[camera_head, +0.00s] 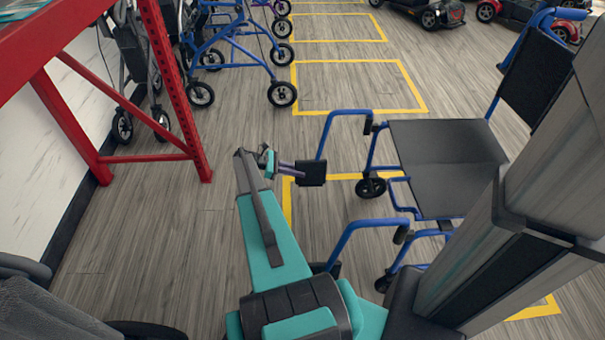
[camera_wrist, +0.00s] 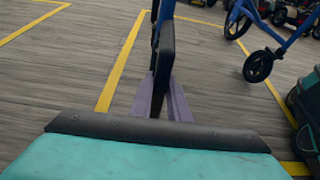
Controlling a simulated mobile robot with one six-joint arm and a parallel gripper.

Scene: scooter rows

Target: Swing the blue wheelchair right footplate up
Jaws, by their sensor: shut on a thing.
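The blue wheelchair (camera_head: 450,150) stands at the right in the head view, with its front toward the left. Its right footplate (camera_head: 312,172) is a small black plate at the lower end of the far blue legrest tube. My gripper (camera_head: 290,167) reaches it from the left and is shut on its near edge. In the wrist view, the footplate (camera_wrist: 165,55) shows edge-on as a dark strip between my two purple fingers (camera_wrist: 162,98). I cannot tell its exact tilt. The left footplate (camera_head: 326,268) is partly hidden behind my arm.
A red rack (camera_head: 175,90) stands at the left. Blue rollators (camera_head: 235,50) stand behind it, and scooters (camera_head: 430,12) stand at the back right. Yellow bay lines (camera_head: 350,62) mark the wooden floor. The floor left of my arm (camera_head: 150,240) is clear.

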